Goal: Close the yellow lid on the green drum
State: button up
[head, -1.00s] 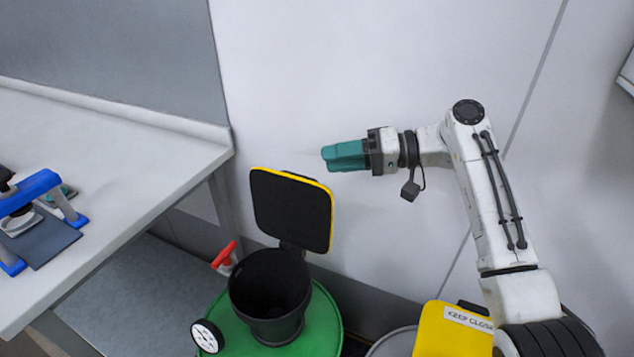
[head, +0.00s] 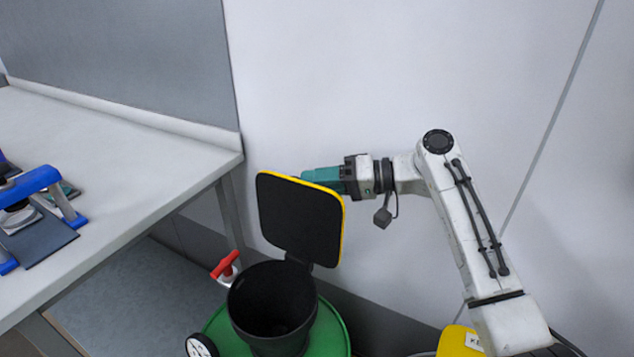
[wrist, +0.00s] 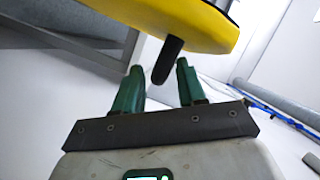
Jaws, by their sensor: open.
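The green drum (head: 333,335) stands on the floor with a black funnel (head: 271,300) on its top. The yellow-rimmed lid (head: 299,219) stands open and upright at the back of the funnel, its black inner face toward the head camera. My gripper (head: 306,177) is behind the lid's upper edge, its fingertips partly hidden by it. In the wrist view the green fingers (wrist: 158,85) are apart, with a dark handle-like stub (wrist: 168,60) from the yellow lid (wrist: 185,22) showing between or just beyond them. I cannot tell if they touch it.
A red-handled valve (head: 225,264) and a round gauge (head: 201,345) sit on the drum. A workbench (head: 130,150) with a blue-framed device (head: 35,185) is on the left. Another yellow lid (head: 459,341) is at the lower right. A wall stands behind.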

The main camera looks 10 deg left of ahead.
jog(key=shift+a, duration=0.25)
jog(key=shift+f, duration=0.1)
grip_shut()
dwell(0.4)
